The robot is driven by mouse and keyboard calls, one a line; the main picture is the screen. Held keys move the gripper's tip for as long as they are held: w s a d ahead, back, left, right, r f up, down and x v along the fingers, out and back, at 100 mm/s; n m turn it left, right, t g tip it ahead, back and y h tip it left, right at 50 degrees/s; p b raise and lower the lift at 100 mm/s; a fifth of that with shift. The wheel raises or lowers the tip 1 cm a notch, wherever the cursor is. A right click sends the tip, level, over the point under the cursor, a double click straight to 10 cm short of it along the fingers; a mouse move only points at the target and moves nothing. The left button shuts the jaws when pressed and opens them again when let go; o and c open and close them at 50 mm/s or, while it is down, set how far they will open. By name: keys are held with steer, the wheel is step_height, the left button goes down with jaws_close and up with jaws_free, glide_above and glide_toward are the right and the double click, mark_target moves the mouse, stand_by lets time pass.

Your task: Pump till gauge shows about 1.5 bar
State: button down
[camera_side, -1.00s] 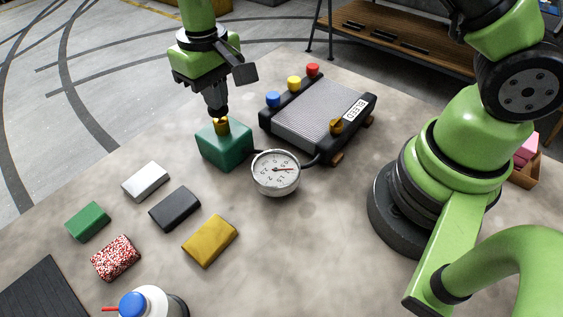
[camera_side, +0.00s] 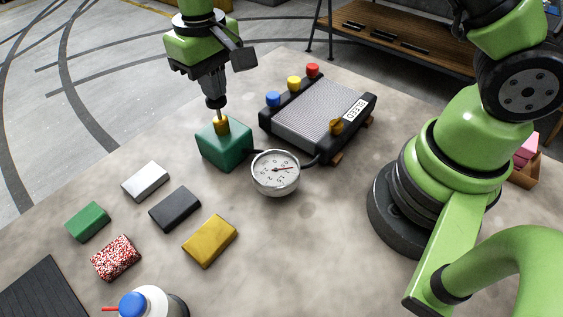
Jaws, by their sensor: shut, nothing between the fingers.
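The pump is a green block (camera_side: 224,148) with a brass collar (camera_side: 221,125) on top. A thin rod rises from the collar to a dark round knob (camera_side: 216,101). My gripper (camera_side: 214,94) is shut and directly above the knob; whether it touches the knob I cannot tell. The round white gauge (camera_side: 275,174) stands right of the pump. The dial figures are too small to read surely.
A ribbed panel (camera_side: 317,112) marked BLEED, with blue, yellow and red knobs and a brass tap (camera_side: 336,127), lies behind the gauge. Several coloured blocks, including a yellow one (camera_side: 210,241), and a blue-capped bottle (camera_side: 145,304) are in front.

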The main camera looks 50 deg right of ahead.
steer(key=shift+f, duration=1.45)
steer(key=shift+r, duration=1.5)
steer(key=shift+f, duration=1.45)
steer(key=shift+r, duration=5)
